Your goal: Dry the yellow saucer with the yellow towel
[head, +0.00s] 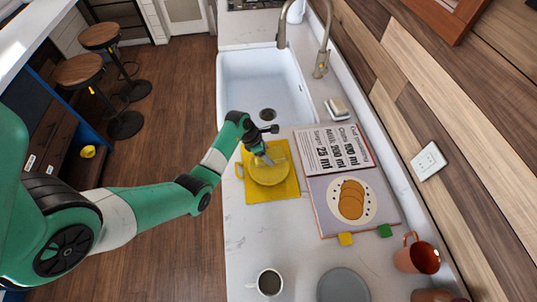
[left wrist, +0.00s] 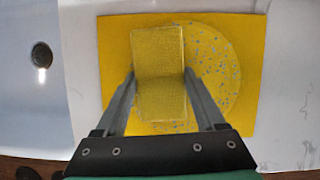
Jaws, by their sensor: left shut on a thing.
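The yellow saucer (head: 274,175) lies on a flat yellow mat (head: 287,193) on the counter, in front of the sink. In the left wrist view the saucer (left wrist: 217,72) is covered with small bluish drops on the part that shows. My left gripper (head: 265,158) is over the saucer, its fingers pointing down. It is shut on the yellow towel (left wrist: 158,60), a folded pad between the two fingers. The towel covers the saucer's sink-side part; I cannot tell whether it touches the surface. My right gripper is not in view.
An open recipe book (head: 335,150) lies right of the mat. The white sink (head: 262,85) with its tap (head: 322,60) is behind. A coffee mug (head: 269,282), a grey plate (head: 343,287) and a copper mug (head: 417,256) stand at the front. Bare counter lies between mat and coffee mug.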

